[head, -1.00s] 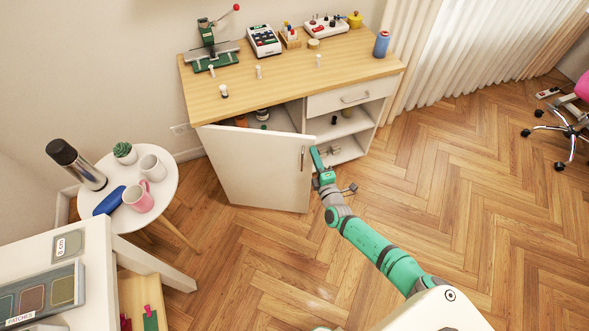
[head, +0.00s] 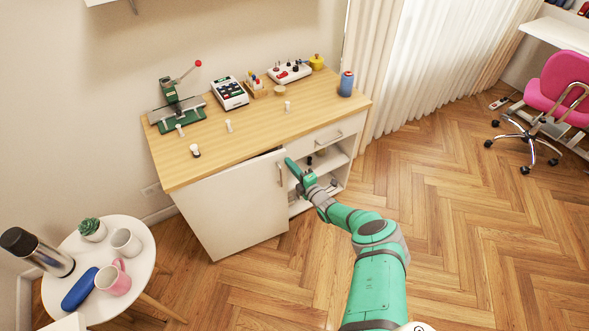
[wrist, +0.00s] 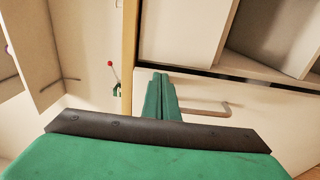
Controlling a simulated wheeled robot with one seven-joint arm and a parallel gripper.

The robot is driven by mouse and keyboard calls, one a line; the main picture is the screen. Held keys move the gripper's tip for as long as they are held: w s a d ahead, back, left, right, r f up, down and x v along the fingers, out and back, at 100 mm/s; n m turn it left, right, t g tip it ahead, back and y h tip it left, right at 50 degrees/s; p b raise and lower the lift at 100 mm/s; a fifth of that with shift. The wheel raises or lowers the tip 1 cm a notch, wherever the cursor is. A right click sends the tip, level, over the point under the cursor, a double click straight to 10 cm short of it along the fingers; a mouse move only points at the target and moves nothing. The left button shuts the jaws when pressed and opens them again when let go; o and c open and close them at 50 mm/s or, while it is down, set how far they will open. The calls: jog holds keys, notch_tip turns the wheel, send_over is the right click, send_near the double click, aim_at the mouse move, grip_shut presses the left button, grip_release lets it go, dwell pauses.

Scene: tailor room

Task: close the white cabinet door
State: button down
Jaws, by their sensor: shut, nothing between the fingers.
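The white cabinet door (head: 232,207) is nearly in line with the cabinet front in the head view. A thin dark gap shows along its top edge, so it looks slightly ajar. Its metal bar handle (head: 280,174) is near its right edge. My gripper (head: 289,162) is shut and empty, at the door's upper right corner beside the handle. In the wrist view the closed green fingers (wrist: 161,82) are next to the handle (wrist: 212,108), with a dark gap along the door's edge. Whether the fingertips touch the door I cannot tell.
A drawer (head: 328,134) and open shelves are right of the door. A round white table (head: 140,262) stands at left.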

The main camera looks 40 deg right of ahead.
jog(key=shift+w+d, duration=0.3)
jog(key=shift+w, duration=0.4)
jog(key=shift+s+d, duration=0.1)
jog(key=shift+s, duration=0.1)
jog(key=s+d, duration=0.8)
jog(key=shift+d, duration=0.3)
dwell(0.5)
